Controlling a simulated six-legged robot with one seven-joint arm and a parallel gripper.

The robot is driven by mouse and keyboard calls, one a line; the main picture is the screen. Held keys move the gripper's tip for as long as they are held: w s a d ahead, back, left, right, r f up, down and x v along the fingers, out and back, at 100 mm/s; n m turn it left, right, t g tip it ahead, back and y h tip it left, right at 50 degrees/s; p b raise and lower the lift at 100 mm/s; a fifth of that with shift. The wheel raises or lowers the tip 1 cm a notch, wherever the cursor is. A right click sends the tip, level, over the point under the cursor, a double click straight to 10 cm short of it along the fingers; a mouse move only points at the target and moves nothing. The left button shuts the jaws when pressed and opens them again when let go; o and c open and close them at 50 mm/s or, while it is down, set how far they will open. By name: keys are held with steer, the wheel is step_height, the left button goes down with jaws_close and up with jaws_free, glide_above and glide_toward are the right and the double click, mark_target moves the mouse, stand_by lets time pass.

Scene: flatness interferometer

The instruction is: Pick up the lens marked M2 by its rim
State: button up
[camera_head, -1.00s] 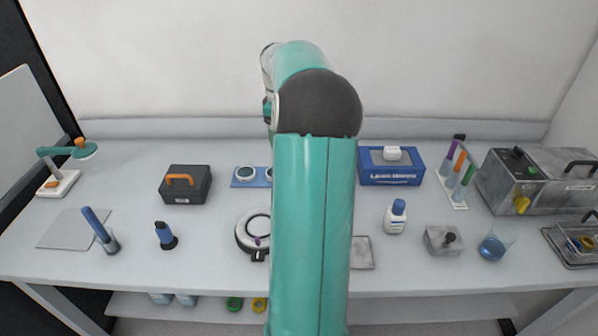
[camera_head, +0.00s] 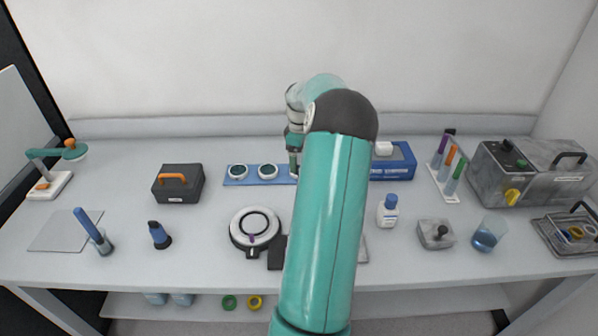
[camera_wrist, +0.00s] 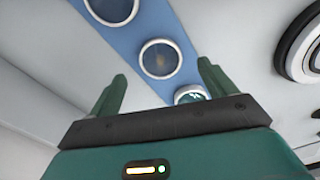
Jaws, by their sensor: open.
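A blue holder strip (camera_head: 253,180) lies on the bench and bears round lenses with pale rims. A left lens (camera_head: 237,171) and a middle lens (camera_head: 268,171) show in the head view; the strip's right end is behind my gripper (camera_head: 293,163). In the wrist view three lenses show along the blue strip (camera_wrist: 127,38): one at the top edge (camera_wrist: 112,9), a middle one (camera_wrist: 159,60), and one partly hidden by my gripper (camera_wrist: 190,94). No M2 mark is readable.
A round white-rimmed instrument (camera_head: 255,229) stands in front of the strip. A black case with an orange handle (camera_head: 178,184) is left of it, and a blue box (camera_head: 393,168) is right. A white bottle (camera_head: 388,211) stands front right. Bench between case and strip is clear.

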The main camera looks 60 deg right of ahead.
mark_target(299, 165)
step_height(299, 165, down, 4)
steer(key=shift+w+f, duration=0.1)
steer(key=c, duration=1.1)
steer(key=shift+r, duration=0.2)
